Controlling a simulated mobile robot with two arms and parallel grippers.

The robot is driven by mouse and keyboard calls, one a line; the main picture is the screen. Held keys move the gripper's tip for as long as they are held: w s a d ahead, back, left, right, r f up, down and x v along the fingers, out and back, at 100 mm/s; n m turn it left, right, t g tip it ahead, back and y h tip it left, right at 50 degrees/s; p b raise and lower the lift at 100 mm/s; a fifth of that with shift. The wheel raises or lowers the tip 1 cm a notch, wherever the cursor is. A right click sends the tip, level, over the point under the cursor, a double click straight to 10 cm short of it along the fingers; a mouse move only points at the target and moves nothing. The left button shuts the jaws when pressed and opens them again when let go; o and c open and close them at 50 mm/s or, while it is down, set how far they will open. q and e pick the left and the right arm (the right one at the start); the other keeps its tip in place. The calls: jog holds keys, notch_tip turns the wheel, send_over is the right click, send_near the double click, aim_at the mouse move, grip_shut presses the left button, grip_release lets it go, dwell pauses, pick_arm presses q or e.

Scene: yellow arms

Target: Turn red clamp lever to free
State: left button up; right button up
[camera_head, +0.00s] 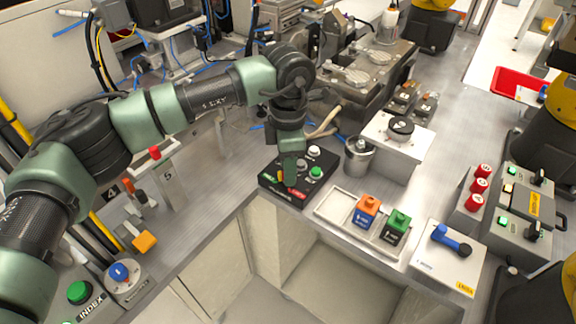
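A black control box (270,184) stands on the metal bench at the centre. Its top has a green label (268,177) on the left, a red label (297,192) on the right, and white, grey and green buttons behind. My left gripper (290,170) points down over the front of this box, between the labels. It hides what lies beneath, and a small orange-yellow bit shows beside its tip. I cannot make out a red lever there, or whether the fingers are closed on anything. My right gripper is not in view.
Right of the box stand a metal canister (357,158), a tray with an orange block (367,209) and a green block (396,226), and a white box with a blue lever (450,240). A red-topped post (155,153) stands left. The bench has an open recess in front.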

pick_arm(q)
notch_tip(320, 180, up, 8)
jog(key=shift+f+b, duration=0.1)
jog(key=shift+b, duration=0.5)
